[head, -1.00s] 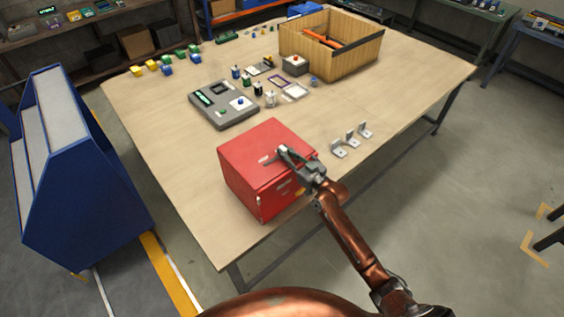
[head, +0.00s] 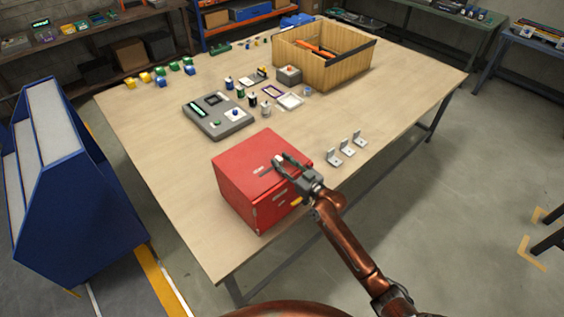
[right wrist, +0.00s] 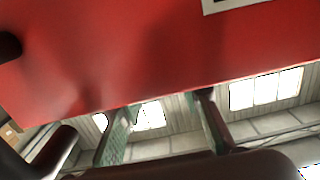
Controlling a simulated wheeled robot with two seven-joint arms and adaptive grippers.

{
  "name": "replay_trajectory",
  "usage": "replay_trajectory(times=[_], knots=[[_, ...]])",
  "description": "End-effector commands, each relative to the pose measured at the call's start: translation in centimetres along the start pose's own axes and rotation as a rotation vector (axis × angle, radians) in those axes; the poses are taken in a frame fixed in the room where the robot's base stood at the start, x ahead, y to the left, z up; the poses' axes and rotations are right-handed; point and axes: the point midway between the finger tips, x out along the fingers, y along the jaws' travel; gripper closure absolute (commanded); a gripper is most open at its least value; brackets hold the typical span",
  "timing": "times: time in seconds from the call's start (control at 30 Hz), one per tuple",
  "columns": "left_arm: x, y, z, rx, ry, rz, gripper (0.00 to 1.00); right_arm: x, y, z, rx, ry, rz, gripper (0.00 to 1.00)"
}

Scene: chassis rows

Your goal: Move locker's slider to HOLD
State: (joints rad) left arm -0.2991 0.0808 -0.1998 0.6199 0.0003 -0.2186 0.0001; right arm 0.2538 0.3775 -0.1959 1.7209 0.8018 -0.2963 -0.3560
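The red locker (head: 240,172) is a box standing near the front edge of the table. A small pale label (head: 262,170) is on its top. A small yellow part (head: 296,202) shows by its front right side, partly behind my arm. I cannot make out the slider or a HOLD mark. My right gripper (head: 284,160) is over the right part of the locker's top, fingers apart, with nothing seen between them. The right wrist view shows the locker's red surface (right wrist: 150,50) close up, with part of a white-framed plate (right wrist: 222,5) and dark fingers at left. My left gripper is not in view.
A grey panel (head: 205,124), small bottles and trays stand behind the locker. Several metal brackets (head: 346,148) stand to its right. A wooden crate (head: 290,62) is at the back. Bare table (head: 150,140) lies left of the locker. A blue rack (head: 75,205) stands on the floor at left.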

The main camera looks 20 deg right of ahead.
Motion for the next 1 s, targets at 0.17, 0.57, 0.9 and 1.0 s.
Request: replay_trajectory(times=[0.17, 0.57, 0.9, 1.0], knots=[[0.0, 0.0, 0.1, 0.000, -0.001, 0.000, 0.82, -2.5, 0.1, 0.2, -0.002, -0.004, 0.001, 0.68], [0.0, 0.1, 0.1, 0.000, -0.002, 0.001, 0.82, -10.2, 0.0, 0.1, -0.002, -0.003, 0.001, 0.68], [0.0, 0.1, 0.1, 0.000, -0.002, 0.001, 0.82, -11.9, 0.0, 0.0, -0.001, 0.000, 0.001, 0.68], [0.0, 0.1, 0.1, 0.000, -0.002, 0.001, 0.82, -11.9, 0.0, 0.0, -0.001, 0.000, 0.001, 0.68]])
